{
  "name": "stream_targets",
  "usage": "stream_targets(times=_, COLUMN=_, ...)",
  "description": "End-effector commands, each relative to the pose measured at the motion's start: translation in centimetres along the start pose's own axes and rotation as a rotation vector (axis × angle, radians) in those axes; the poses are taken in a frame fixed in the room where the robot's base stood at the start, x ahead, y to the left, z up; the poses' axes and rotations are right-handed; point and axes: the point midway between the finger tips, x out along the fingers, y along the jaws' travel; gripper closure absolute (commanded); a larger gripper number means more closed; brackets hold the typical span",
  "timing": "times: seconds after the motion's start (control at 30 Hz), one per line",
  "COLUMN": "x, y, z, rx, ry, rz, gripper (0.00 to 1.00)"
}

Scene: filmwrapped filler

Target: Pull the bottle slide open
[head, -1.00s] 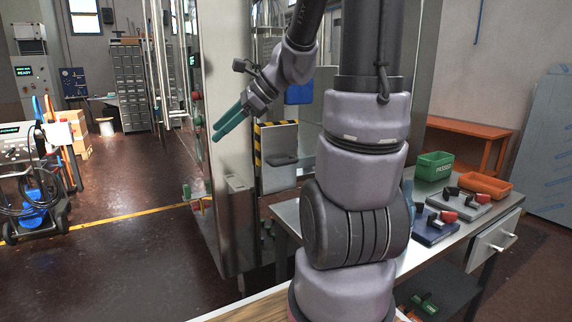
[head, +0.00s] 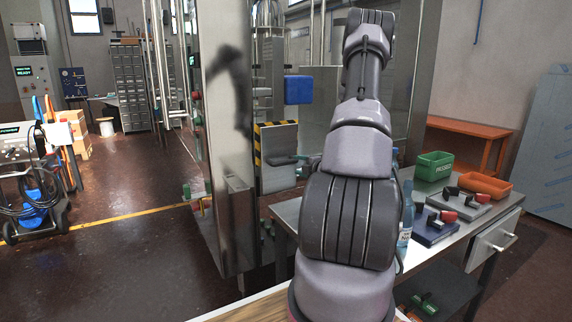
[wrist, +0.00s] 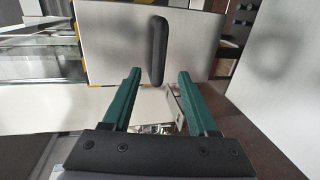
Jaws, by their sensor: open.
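My gripper (wrist: 157,76) is open, with teal fingers to the left and right of the handle's line. The handle appears beyond or at the fingertips; I cannot tell whether they touch.
A blue box (head: 299,90) hangs above the slide. A steel cabinet wall (head: 228,120) stands left of the bay. A workbench (head: 425,255) at right holds a bottle (head: 407,218), a green bin (head: 434,166) and an orange bin (head: 484,186). Open floor lies left.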

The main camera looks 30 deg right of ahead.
Motion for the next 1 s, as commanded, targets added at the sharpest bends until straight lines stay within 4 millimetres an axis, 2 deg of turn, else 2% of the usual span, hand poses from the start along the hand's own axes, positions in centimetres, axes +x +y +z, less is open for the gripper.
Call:
stream_targets(times=0.3, x=5.8, y=0.1, z=-0.2, rx=-0.005, ry=0.006, rz=0.002, gripper=0.41)
stream_targets(times=0.5, x=8.8, y=0.1, z=-0.3, rx=-0.006, ry=0.007, rz=0.001, gripper=0.41)
stream_targets(times=0.7, x=10.0, y=0.1, z=-0.2, rx=-0.006, ry=0.005, rz=0.0, gripper=0.41)
stream_targets(times=0.97, x=10.1, y=0.1, z=-0.2, rx=-0.006, ry=0.005, rz=0.0, gripper=0.41)
stream_targets(times=1.0, x=10.1, y=0.1, z=-0.2, rx=-0.006, ry=0.005, rz=0.0, gripper=0.56)
